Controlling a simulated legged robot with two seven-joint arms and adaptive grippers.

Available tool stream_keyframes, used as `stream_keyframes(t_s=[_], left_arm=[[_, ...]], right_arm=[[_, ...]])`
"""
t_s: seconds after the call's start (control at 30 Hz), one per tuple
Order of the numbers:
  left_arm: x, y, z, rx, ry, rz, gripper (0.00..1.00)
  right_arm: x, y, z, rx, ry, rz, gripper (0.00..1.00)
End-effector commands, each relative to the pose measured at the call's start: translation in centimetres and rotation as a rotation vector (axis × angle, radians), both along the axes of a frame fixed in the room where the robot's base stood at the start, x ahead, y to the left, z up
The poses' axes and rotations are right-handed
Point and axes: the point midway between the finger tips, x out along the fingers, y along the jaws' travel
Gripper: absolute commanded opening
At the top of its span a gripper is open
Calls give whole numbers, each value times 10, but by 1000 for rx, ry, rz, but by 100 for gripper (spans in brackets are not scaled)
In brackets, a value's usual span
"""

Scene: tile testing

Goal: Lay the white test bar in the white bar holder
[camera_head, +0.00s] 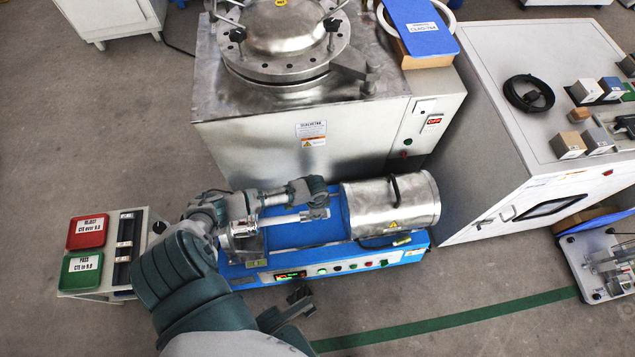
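A thin pale rod (295,217) lies level over the blue tester, left of its steel cylinder; I cannot tell for sure whether it is the white test bar or a part of the tester. A clear and metal fixture (243,241) stands at the rod's left end and may be the bar holder; my arm partly hides it. My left gripper (318,190) is just above the rod, near the cylinder; its fingers are too small to read, and contact with the rod is unclear. My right gripper (298,303) is low in front of the tester, with no object visible in it.
The blue tester (400,255) carries a steel cylinder (392,207). At left stands a rack with dark slots (124,250), beside a red reject bin (87,232) and a green pass bin (82,268). A large steel vessel cabinet (260,145) closes off the back. Floor is free at front right.

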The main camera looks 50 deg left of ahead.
Motion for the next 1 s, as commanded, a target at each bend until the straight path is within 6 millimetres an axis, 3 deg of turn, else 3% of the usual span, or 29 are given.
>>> stream_keyframes(t_s=[0.27,0.3,0.4,0.43,0.77,1.0], left_arm=[[0,0,-1,0,0,0,0],[0,0,-1,0,0,0,18],[0,0,-1,0,0,0,43],[0,0,-1,-1,0,0,45],[0,0,2,0,-1,0,45],[1,1,43,0,-2,-2,45]], right_arm=[[2,1,-1,0,1,0,100],[2,1,-1,0,0,0,100],[2,1,-1,0,1,0,100],[2,1,-1,0,1,0,100],[0,0,0,0,0,-1,100],[0,0,0,0,0,-1,100]])
